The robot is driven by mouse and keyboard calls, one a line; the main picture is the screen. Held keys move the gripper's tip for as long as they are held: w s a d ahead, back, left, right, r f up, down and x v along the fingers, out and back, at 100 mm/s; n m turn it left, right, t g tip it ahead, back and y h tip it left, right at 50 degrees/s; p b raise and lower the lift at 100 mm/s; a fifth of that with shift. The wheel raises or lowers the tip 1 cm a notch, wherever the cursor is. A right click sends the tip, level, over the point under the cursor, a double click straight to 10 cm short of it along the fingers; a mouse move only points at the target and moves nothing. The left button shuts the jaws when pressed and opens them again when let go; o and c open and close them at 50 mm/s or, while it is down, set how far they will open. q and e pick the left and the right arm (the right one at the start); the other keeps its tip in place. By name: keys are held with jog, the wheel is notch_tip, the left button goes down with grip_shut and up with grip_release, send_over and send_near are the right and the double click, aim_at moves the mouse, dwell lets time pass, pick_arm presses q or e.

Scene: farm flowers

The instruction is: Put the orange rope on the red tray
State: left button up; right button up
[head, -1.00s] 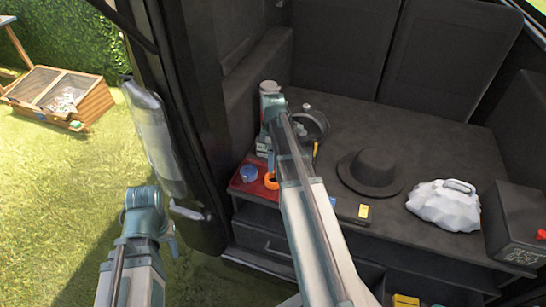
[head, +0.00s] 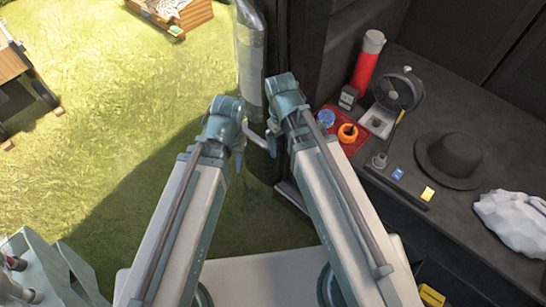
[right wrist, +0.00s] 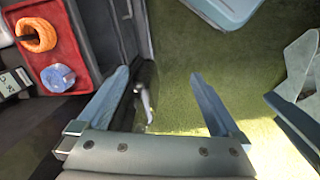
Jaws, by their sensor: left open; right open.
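The orange rope (head: 348,133) is a small coil lying on the red tray (head: 352,149), at the near left corner of the dark van floor. In the right wrist view, the orange rope (right wrist: 38,34) and the red tray (right wrist: 82,58) show at upper left. A blue coil (head: 325,118) lies beside the rope on the tray. My right gripper (right wrist: 157,103) is open and empty over the grass, off the tray's side. My left gripper (head: 238,150) is open over the grass, left of the right one; its fingers are partly hidden.
A red cylinder (head: 367,62), a round dark device (head: 398,88), a black hat (head: 450,158) and a white bag (head: 515,220) stand on the van floor. The van's side edge and door are close to my right arm. Grass on the left is open.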

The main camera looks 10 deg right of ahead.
jog(key=s+a+m, duration=0.1)
jog(key=s+a, duration=0.3)
jog(key=s, duration=0.1)
jog(key=shift+a+m, duration=0.3)
jog(key=shift+a, duration=0.05)
jog(key=shift+r+p, duration=0.65)
